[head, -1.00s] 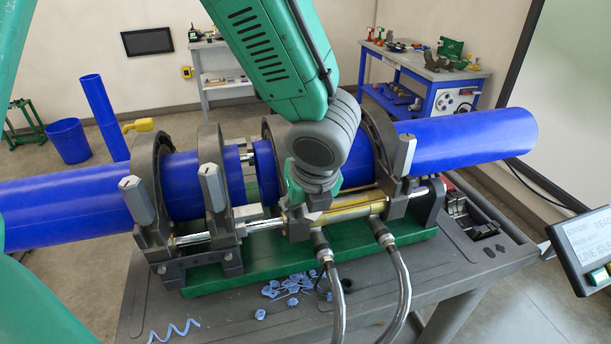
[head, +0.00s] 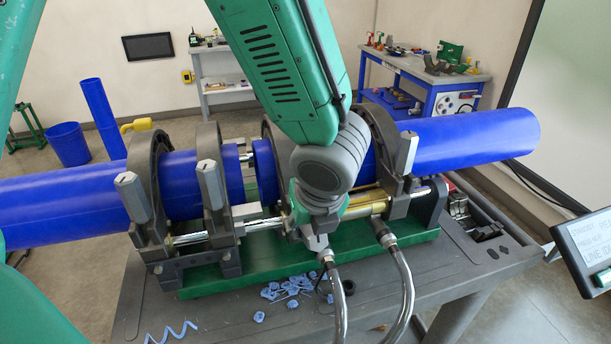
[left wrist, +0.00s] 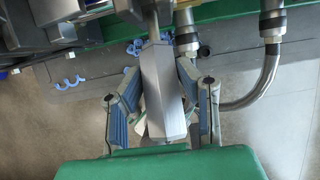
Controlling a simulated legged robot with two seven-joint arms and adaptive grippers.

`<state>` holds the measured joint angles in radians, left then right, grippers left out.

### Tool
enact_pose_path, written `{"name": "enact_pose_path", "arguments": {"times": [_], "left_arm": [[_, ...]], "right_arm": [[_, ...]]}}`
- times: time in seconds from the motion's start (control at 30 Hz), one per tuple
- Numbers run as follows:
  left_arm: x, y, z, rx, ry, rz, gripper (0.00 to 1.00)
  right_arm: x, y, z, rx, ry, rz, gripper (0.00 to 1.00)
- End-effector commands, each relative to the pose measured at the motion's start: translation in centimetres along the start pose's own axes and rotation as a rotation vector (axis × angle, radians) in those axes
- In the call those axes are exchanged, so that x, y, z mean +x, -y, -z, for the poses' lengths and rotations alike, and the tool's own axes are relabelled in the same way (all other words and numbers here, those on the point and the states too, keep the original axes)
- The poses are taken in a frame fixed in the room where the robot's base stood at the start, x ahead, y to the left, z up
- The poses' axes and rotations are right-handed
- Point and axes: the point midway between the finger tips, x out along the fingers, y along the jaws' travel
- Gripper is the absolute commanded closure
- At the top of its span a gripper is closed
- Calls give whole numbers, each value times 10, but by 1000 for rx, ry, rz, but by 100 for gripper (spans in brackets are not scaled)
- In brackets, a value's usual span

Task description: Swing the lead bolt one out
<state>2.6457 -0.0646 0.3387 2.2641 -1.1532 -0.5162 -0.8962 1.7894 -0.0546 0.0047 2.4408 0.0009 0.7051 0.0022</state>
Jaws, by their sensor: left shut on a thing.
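My left gripper (head: 316,232) is at the front of the pipe clamp, low beside the right-hand clamps. In the left wrist view its two padded fingers stand on either side of a grey block-shaped bolt handle (left wrist: 163,90), and it is shut on this lead bolt. The handle leans out toward the camera side, away from the blue pipe. In the head view the gripper hides most of it. Three other clamp bolts stand near upright: far left (head: 133,197), inner left (head: 211,186) and far right (head: 405,153). My right gripper is not in view.
The blue pipes (head: 465,138) lie in the clamps with a gap between their ends. Two hoses (head: 400,285) rise close to the gripper. Blue shavings (head: 285,287) lie on the grey cart top (head: 230,318). A display panel (head: 590,245) stands at right.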

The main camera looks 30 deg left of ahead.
Motion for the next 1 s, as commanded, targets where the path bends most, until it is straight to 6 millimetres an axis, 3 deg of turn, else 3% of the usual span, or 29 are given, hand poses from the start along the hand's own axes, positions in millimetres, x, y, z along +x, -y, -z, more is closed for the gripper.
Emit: {"name": "enact_pose_path", "arguments": {"times": [0.87, 1.0], "left_arm": [[14, 1, 17, 1, -2, 3, 81], [14, 1, 17, 1, -2, 2, 32]], "right_arm": [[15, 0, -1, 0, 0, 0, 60], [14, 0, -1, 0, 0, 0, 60]]}}
